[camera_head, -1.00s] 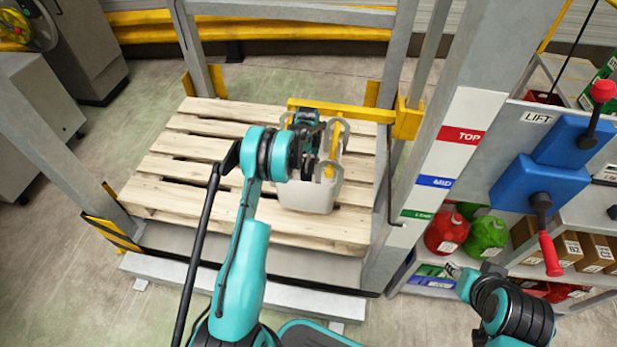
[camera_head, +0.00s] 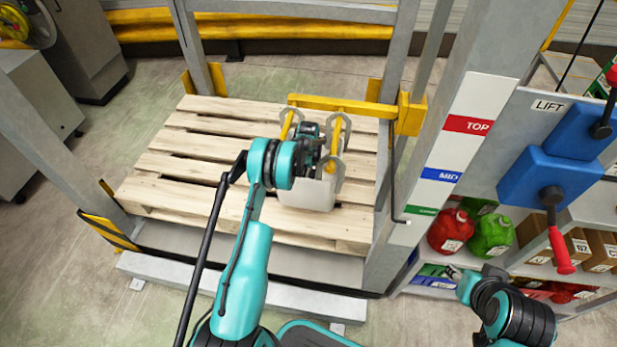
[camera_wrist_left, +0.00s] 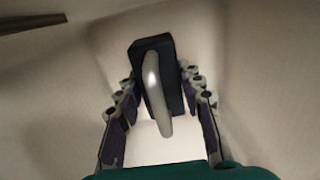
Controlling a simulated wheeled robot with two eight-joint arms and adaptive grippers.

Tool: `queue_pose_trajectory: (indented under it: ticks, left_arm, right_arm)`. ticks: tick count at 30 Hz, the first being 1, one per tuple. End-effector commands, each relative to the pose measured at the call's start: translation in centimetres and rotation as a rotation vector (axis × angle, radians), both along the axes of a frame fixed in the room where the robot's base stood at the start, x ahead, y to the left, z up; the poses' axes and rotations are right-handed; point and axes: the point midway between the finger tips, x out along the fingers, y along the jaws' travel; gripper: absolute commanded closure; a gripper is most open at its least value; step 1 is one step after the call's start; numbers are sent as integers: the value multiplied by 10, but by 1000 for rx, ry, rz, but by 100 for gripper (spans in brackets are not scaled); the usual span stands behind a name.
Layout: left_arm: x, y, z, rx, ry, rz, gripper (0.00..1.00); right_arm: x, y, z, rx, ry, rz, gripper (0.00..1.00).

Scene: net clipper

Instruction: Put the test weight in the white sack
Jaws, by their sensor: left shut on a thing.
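The white sack (camera_head: 306,196) hangs open from grey hooks under a yellow bar, above the wooden pallet. My left gripper (camera_head: 316,150) is at the sack's mouth, between the yellow arms, and partly hides the opening. In the left wrist view, pale sack walls surround my left gripper (camera_wrist_left: 155,108). Its fingers are shut on the test weight (camera_wrist_left: 153,75), a dark block with a light metal handle. The weight's underside is hidden. My right gripper (camera_head: 462,280) is low at the right, by the shelf; its fingers are too small to read.
The pallet (camera_head: 170,190) lies between grey posts. A yellow hanger bar (camera_head: 345,105) spans above the sack. To the right are a blue lift control (camera_head: 545,185) with a red lever, and shelves with red and green containers (camera_head: 488,235).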

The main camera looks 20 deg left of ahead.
Motion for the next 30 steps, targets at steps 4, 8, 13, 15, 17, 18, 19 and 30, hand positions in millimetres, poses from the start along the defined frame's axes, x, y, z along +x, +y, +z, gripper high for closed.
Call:
queue_pose_trajectory:
  ticks: [4,8,13,15,17,18,19,30]
  left_arm:
    - [0,0,-4,0,0,0,100]
    - [0,0,-7,0,0,0,100]
    - [0,0,-10,0,0,0,100]
    - [0,0,-11,0,0,0,60]
    - [0,0,-11,0,0,0,45]
    - [0,0,-11,0,0,0,42]
    - [0,0,-11,0,0,0,42]
    - [0,0,-1,0,0,0,42]
  right_arm:
    - [0,0,0,0,0,0,60]
    - [0,0,0,0,0,0,60]
    - [0,0,0,0,0,0,60]
    - [0,0,0,0,0,0,60]
    - [0,0,0,0,0,0,60]
    - [0,0,0,0,0,0,60]
    - [0,0,0,0,0,0,60]
    - [0,0,0,0,0,0,60]
